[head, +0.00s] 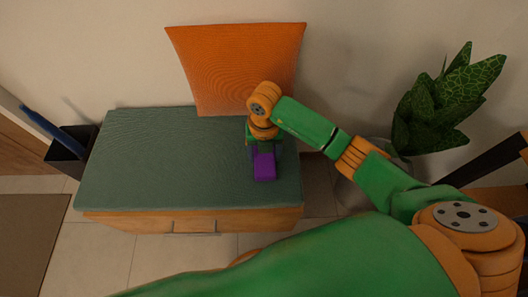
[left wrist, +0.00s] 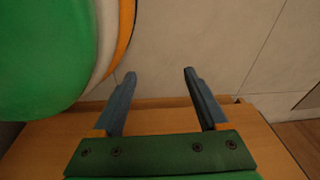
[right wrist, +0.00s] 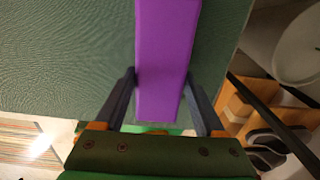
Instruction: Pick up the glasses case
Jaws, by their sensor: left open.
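The glasses case looks to be the long purple box (head: 264,167), lying on the green cushioned bench top. It also shows in the right wrist view (right wrist: 165,60), running lengthwise away from the gripper. My right gripper (right wrist: 160,74) is open, with one finger on each side of the case's near end. The fingertips are very close to its sides; I cannot tell whether they touch. In the head view the right arm reaches over from the right and its hand partly hides the case. My left gripper (left wrist: 158,74) is open and empty in the left wrist view, over a wooden surface.
The bench (head: 150,160) has a wooden drawer front (head: 140,221). An orange pillow (head: 240,65) leans on the wall behind it. A potted plant (head: 445,100) stands at the right, and a dark bin (head: 68,150) at the left. The bench's left half is clear.

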